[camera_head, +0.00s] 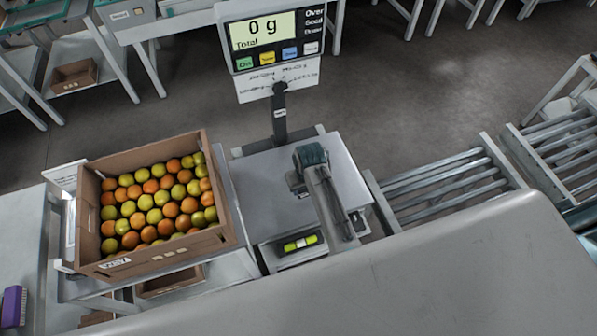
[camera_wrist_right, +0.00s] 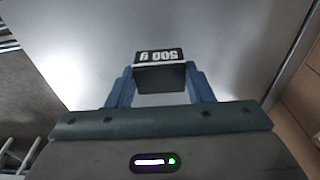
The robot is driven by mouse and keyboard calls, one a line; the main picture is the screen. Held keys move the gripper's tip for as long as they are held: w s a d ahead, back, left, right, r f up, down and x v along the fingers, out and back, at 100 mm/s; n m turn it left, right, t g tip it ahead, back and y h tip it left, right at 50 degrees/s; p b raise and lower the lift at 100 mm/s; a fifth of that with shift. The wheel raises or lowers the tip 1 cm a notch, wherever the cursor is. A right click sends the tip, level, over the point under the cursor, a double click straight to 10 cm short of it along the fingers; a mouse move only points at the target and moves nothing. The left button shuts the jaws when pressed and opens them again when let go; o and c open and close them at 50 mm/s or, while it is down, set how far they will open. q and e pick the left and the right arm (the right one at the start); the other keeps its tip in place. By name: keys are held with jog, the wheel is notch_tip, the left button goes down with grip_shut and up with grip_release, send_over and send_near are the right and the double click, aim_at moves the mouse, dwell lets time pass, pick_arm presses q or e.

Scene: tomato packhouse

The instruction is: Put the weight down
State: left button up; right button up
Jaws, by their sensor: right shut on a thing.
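A small black weight (camera_wrist_right: 159,72) marked "500 g" is between the blue fingers of my right gripper (camera_wrist_right: 160,88) in the right wrist view. The right gripper also shows in the head view (camera_head: 297,184), pointing down over the scale's grey plate (camera_head: 255,192). The weight is mostly hidden there. The plate also fills much of the right wrist view (camera_wrist_right: 225,45). The scale's display (camera_head: 264,30) reads 0 g. I cannot tell how large the gap is between weight and plate. My left gripper is not in view.
A cardboard crate (camera_head: 88,222) full of orange and yellow-green tomatoes stands left of the scale. A roller conveyor (camera_head: 440,180) lies to the right. A yellow-green device (camera_head: 300,243) sits at the scale's front. The plate around my gripper is bare.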

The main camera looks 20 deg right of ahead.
jog(key=w+p, duration=0.1)
jog(key=w, duration=0.6)
jog(key=shift+f, duration=0.2)
notch_tip(320, 180, down, 3)
jog(key=shift+d+p, duration=0.1)
jog(key=shift+p, duration=0.5)
jog(key=shift+f, duration=0.3)
jog(key=shift+f, duration=0.1)
jog(key=o, duration=1.3)
jog(key=shift+o, duration=0.2)
notch_tip(320, 180, up, 12)
jog(key=s+b, duration=0.1)
jog(key=shift+s, duration=0.3)
